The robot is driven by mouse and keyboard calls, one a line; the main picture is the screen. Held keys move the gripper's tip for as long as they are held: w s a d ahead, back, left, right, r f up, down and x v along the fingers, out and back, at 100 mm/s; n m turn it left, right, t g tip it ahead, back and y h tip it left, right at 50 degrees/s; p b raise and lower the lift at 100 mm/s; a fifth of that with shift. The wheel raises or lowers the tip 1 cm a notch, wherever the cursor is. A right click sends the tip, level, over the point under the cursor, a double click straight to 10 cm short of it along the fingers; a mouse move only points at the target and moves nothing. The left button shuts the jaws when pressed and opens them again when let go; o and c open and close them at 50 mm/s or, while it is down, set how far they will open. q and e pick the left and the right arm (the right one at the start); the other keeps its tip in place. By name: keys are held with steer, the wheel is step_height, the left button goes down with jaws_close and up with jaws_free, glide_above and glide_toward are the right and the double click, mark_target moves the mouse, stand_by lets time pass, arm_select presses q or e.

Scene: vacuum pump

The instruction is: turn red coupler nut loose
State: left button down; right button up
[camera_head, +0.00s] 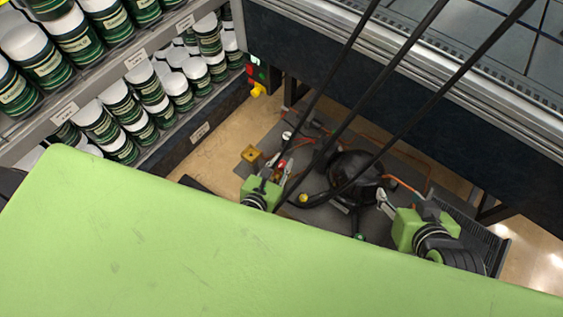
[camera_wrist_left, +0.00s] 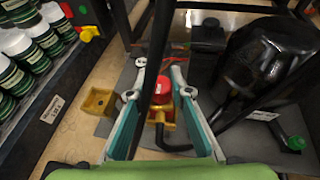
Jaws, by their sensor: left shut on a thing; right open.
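The red coupler nut (camera_wrist_left: 162,86) sits above a yellow brass fitting in the left wrist view, between the fingers of my left gripper (camera_wrist_left: 160,92). It also shows as a small red spot in the head view (camera_head: 281,164). My left gripper (camera_head: 275,172) is shut on the nut; a dark bar crosses in front and hides part of it. My right gripper (camera_head: 382,199) is open at the right side of the black pump (camera_head: 355,172), apart from the nut. The pump also shows at the upper right of the left wrist view (camera_wrist_left: 270,55).
Shelves of green-and-white cans (camera_head: 120,100) stand at the left. A yellow block (camera_head: 250,154) lies left of my left gripper on the grey base plate (camera_head: 225,190). Dark bars cross above the pump. A red, green and yellow button box (camera_head: 257,78) is behind.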

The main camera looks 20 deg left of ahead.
arm_select(q)
steer(key=shift+n+y, duration=0.5)
steer(key=shift+y, duration=0.1)
arm_select(e)
steer(key=shift+s+d+f, duration=0.1)
steer(key=shift+s+f, duration=0.15)
steer(key=shift+s, duration=0.1)
arm_select(q)
steer(key=c, duration=1.8)
jaws_free()
arm_select(e)
steer(key=shift+d, duration=0.1)
arm_select(q)
steer(key=v, duration=1.2)
steer(key=shift+s, duration=0.1)
steer(key=shift+f, duration=0.1)
